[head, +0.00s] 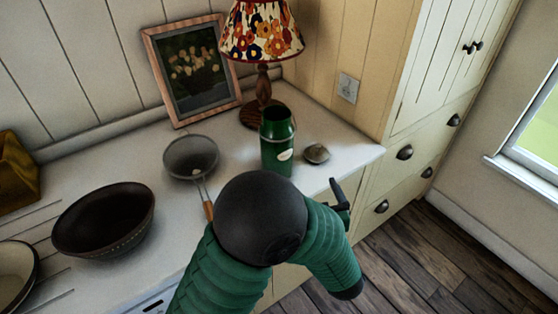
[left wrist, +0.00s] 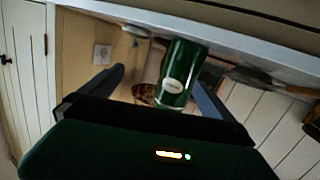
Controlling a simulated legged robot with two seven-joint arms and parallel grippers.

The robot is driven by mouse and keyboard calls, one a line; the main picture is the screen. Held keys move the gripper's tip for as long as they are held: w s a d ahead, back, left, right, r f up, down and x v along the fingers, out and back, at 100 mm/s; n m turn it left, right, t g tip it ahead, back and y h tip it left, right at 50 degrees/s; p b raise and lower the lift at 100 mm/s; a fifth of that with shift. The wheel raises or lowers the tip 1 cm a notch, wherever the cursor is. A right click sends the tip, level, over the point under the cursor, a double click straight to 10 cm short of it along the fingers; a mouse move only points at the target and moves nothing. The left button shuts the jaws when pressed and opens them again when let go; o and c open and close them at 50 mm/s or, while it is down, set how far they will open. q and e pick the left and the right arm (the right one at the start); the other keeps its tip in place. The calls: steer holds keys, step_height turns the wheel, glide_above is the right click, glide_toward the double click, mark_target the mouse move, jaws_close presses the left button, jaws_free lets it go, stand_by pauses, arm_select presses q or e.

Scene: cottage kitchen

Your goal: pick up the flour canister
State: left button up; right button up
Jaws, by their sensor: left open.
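The flour canister, a dark green cylinder with a pale oval label (head: 277,143), stands upright and open-topped on the white counter near its right end in the head view. My left gripper (head: 340,197) is beyond the counter's front edge, to the right of and nearer than the canister, and apart from it. In the left wrist view the canister (left wrist: 181,76) appears upside down between the two open fingers (left wrist: 155,88), closer to the right one. Nothing is held. My left forearm hides part of the counter front. My right gripper is not in view.
A sieve (head: 191,157) with a wooden handle and a dark bowl (head: 103,219) lie left of the canister. A lamp (head: 262,95) and framed picture (head: 193,70) stand behind it. A small roundish object (head: 316,153) sits just to its right. Drawers (head: 400,165) flank the right.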

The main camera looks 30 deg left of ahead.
mark_target(282, 162)
arm_select(q)
steer(key=w+a+y, duration=0.1)
steer(key=a, duration=0.2)
steer(key=w+a+n+g+y, duration=0.1)
steer(key=a, duration=0.3)
steer(key=w+a+y, duration=0.1)
steer(key=a, duration=0.2)
steer(key=shift+w+a+r+g, duration=0.2)
steer(key=shift+w+r+g, duration=0.05)
steer(key=shift+r+g, duration=0.1)
steer(key=x, duration=0.4)
steer(key=shift+w+a+r, duration=0.1)
steer(key=shift+w+a, duration=0.05)
steer(key=shift+w, duration=0.2)
steer(key=shift+w+a, duration=0.3)
steer(key=shift+a, duration=0.2)
steer(key=shift+d, duration=0.1)
steer(key=c, duration=1.8)
steer(key=shift+c, duration=0.9)
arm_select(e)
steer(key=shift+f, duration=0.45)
arm_select(q)
steer(key=shift+r, duration=0.1)
